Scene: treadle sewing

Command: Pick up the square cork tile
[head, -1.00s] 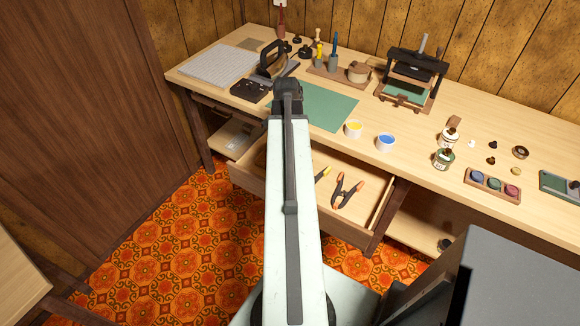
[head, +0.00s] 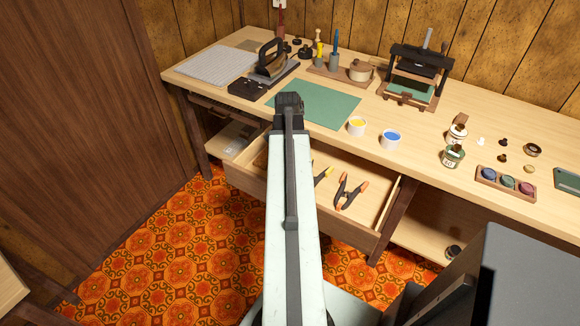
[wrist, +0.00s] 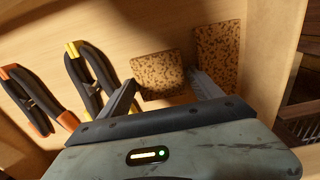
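The square cork tile (wrist: 158,74), brown and speckled, lies on the floor of the open drawer (head: 255,182) in the wrist view. A second, longer cork piece (wrist: 217,57) lies to its right. My gripper (wrist: 162,79) is open, with one finger left of the square tile and the other at its right, between the two cork pieces. Whether the fingertips reach down to the tile's level I cannot tell. In the head view my arm hides the tile, and only the back of my gripper (head: 289,104) shows over the drawer and bench edge.
A yellow-tipped clamp (wrist: 90,75) and an orange-tipped clamp (wrist: 35,100) lie left of the tile. The drawer's side wall (wrist: 270,60) stands close on the right.

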